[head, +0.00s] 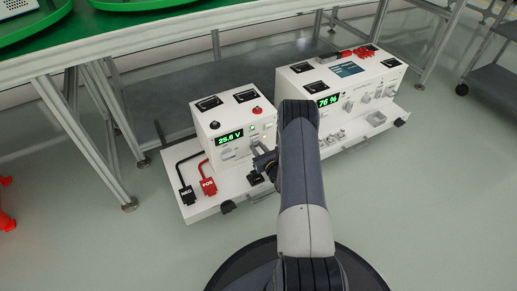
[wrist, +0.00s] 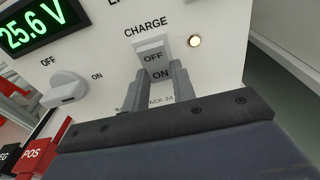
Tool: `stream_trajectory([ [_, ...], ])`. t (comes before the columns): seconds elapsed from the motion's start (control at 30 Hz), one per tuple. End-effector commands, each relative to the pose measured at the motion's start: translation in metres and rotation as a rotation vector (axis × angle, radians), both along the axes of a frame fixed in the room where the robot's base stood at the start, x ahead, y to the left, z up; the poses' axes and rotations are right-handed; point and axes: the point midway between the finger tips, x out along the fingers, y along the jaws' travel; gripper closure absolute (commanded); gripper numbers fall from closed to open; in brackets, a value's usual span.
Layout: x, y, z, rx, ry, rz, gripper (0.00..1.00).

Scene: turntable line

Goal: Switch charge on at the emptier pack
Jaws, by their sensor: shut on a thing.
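The left pack (head: 200,123) is a white box whose green display (head: 229,138) reads 25.6 V. The right pack (head: 292,87) is a larger white box whose display (head: 328,101) reads 76 %. My gripper (wrist: 162,80) is at the left pack's front, its fingers shut on the charge switch (wrist: 153,56). The switch is a grey rocker marked OFF above and ON below; the fingers flank its ON half. A small lamp (wrist: 194,41) right of the switch glows warm. A rotary knob (wrist: 66,88) between OFF and ON marks sits to the left. In the head view my arm hides part of both packs.
A black NEG connector (head: 187,191) and a red POS connector (head: 208,187) lie in front of the left pack on the white shelf. A green-topped table (head: 130,25) stands behind. A grey cart (head: 495,82) is at the right. The floor in front is clear.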

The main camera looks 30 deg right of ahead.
Motion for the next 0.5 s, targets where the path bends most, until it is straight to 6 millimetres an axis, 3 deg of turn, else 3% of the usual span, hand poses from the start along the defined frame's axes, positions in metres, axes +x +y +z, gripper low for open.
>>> stream_trajectory([
  [0.2, -0.0001, 0.0001, -0.0002, 0.0, 0.001, 0.0, 0.97],
  [0.23, -0.0002, 0.0001, -0.0002, 0.0, 0.001, 0.0, 0.73],
  [0.5, -0.0001, 0.0001, -0.0001, 0.0, 0.002, 0.0, 0.53],
])
